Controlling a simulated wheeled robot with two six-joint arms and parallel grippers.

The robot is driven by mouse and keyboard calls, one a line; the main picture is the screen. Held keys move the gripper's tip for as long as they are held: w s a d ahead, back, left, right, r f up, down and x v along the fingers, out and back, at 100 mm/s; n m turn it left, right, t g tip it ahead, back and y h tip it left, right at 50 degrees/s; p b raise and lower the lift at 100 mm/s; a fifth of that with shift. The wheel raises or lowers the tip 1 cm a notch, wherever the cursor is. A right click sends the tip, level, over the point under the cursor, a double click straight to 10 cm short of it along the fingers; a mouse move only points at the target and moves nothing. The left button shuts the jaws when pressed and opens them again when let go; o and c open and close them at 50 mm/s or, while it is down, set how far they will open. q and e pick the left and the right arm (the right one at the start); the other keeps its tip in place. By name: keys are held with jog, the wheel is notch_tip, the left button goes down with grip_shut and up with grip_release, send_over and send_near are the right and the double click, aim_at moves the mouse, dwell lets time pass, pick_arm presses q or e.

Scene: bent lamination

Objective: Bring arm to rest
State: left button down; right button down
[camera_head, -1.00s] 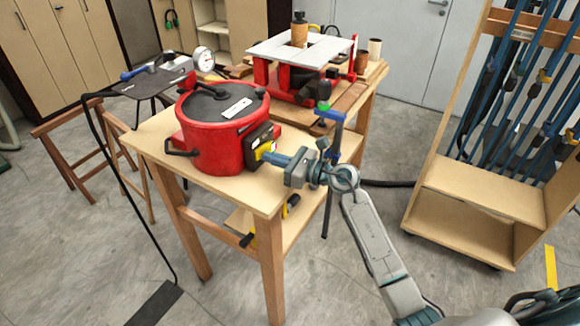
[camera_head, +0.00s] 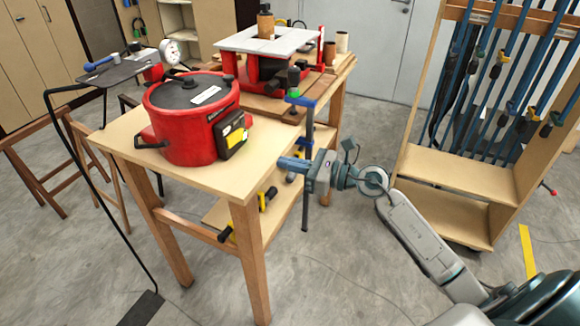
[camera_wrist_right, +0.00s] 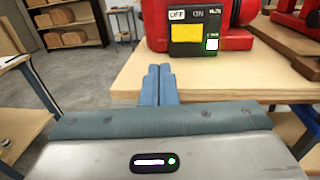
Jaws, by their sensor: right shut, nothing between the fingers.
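My right gripper (camera_head: 290,164) is shut and empty, held just off the right edge of the wooden table, apart from the red pot. In the right wrist view its two blue fingers (camera_wrist_right: 158,85) lie together, pointing at the table edge. The red pot (camera_head: 185,125), with a dark lid, stands on the table. Its black switch box with a yellow part (camera_head: 235,136) faces my right arm. The box also shows in the right wrist view (camera_wrist_right: 187,39), with OFF and ON labels and a lit green square. My left gripper is not in view.
The wooden table (camera_head: 225,178) has a lower shelf with yellow-and-black tools. A red machine with a pale top (camera_head: 268,41) stands on a bench behind. A rack of blue clamps (camera_head: 460,175) stands at the right. Open floor lies between table and rack.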

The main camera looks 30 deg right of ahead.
dwell(0.3)
jog(key=w+d+f+m+t+h, duration=0.1)
jog(key=d+f+m+t+h, duration=0.3)
jog(key=f+m, duration=0.6)
jog(key=w+d+f+m+h, duration=0.25)
jog(key=d+f+m, duration=0.4)
jog(key=f, duration=0.65)
jog(key=s+d+f+m+g+h, duration=0.1)
jog(key=s+f+m+h, duration=0.1)
jog(key=s+f+m, duration=0.45)
jog(key=s+d+f+m+g+h, duration=0.1)
jog(key=f+m+g+h, duration=0.15)
jog(key=f, duration=0.65)
jog(key=s+d+f+m+g+h, duration=0.1)
jog(key=s+f+m+h, duration=0.15)
jog(key=f+m, duration=0.35)
jog(key=s+a+f+m+g, duration=0.2)
jog(key=s+f+m+g, duration=0.4)
jog(key=s+f, duration=1.3)
jog(key=s+a+f+m+g, duration=0.1)
jog(key=s+a+f+m, duration=0.1)
jog(key=s, duration=0.6)
jog(key=s+a+f+m+g, duration=0.2)
jog(key=s+f, duration=0.2)
jog(key=s, duration=0.3)
jog(key=s+a+f+m+g, duration=0.2)
jog(key=s+f+m, duration=0.1)
jog(key=s, duration=0.5)
jog(key=shift+s+a, duration=0.35)
